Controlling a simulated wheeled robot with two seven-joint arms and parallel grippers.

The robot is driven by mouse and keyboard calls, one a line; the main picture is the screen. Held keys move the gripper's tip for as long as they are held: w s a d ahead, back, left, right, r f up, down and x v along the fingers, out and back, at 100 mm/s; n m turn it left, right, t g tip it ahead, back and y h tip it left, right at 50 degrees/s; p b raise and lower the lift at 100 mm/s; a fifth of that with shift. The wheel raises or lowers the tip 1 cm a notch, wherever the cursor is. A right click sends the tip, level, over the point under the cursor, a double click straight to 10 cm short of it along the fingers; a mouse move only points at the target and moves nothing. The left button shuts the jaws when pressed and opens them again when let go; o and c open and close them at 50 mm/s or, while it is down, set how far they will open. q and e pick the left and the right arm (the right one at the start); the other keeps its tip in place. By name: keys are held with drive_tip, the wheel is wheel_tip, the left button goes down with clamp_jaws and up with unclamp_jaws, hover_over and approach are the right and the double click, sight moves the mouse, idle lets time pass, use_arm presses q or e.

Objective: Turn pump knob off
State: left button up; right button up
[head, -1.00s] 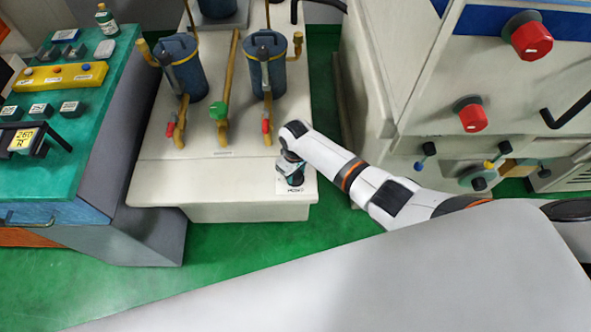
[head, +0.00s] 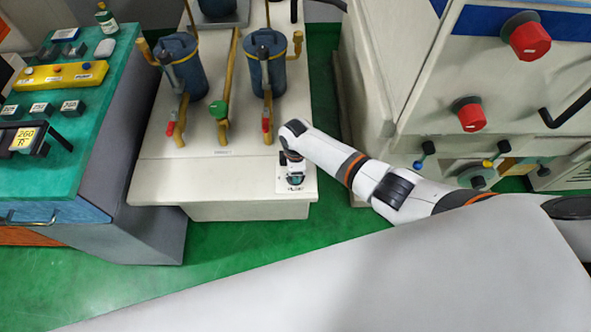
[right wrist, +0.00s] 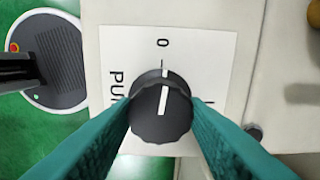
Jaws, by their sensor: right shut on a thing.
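The pump knob (right wrist: 161,108) is black and round with a white pointer line. It sits on a white plate (right wrist: 200,55) marked 0 at the top, part of the word PUMP at the left and a partly hidden mark at the right. The pointer line points up, close to the 0. My right gripper (right wrist: 160,118) is shut on the knob, with a teal finger on each side. In the head view the right gripper (head: 294,178) is over the label at the front right of the pale cabinet top, hiding the knob. My left gripper is not in view.
Blue canisters (head: 183,68) with yellow pipes and red-handled valves (head: 170,128) stand behind the gripper on the pale cabinet (head: 215,185). A green bench (head: 110,120) is at the left. A machine with red knobs (head: 473,115) is at the right.

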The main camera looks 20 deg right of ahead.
drive_tip(key=shift+n, duration=0.6)
drive_tip(key=o, duration=1)
drive_tip(key=shift+c, duration=0.2)
wheel_tip(320, 180, up, 12)
idle(0.3)
